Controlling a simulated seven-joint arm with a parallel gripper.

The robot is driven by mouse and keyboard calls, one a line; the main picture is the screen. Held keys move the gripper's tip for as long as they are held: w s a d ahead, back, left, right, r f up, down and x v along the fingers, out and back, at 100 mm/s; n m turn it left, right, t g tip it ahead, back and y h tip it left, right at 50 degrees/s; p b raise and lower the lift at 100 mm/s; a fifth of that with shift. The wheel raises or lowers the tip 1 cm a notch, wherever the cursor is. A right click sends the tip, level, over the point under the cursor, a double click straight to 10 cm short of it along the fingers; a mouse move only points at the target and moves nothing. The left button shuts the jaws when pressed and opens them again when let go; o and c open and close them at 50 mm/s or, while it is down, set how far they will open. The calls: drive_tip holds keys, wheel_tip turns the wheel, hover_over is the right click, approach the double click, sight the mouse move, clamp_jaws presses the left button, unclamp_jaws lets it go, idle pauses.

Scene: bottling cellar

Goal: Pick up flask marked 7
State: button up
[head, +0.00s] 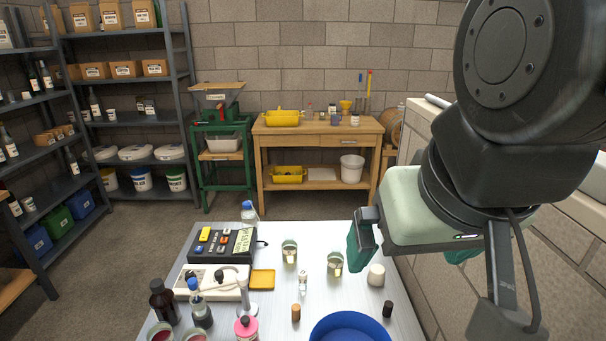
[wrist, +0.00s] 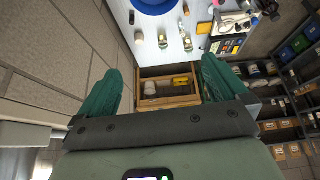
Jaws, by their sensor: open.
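I cannot read a 7 on any vessel, so I cannot tell which one is the marked flask. On the table stand two clear glass vessels (head: 289,252) and (head: 335,264), a small labelled vial (head: 303,281), a blue-capped bottle (head: 249,213) at the back and a blue-capped glass bottle (head: 201,312) at front left. Two vessels with red contents (head: 162,333) (head: 195,337) are cut off by the bottom edge. My gripper (head: 408,258) is open and empty, above the table's right side. Its green fingers frame the wrist view (wrist: 162,70), apart from all vessels.
A blue bowl (head: 350,325), white cup (head: 376,275), cork (head: 296,313), black cap (head: 387,309), pink-topped jar (head: 246,328), dark bottle (head: 163,301), yellow tray (head: 263,279) and keypad device (head: 221,244) crowd the table (head: 330,232). A wall stands at right.

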drive_tip(key=shift+c, duration=0.3)
drive_tip(key=shift+c, duration=1.2)
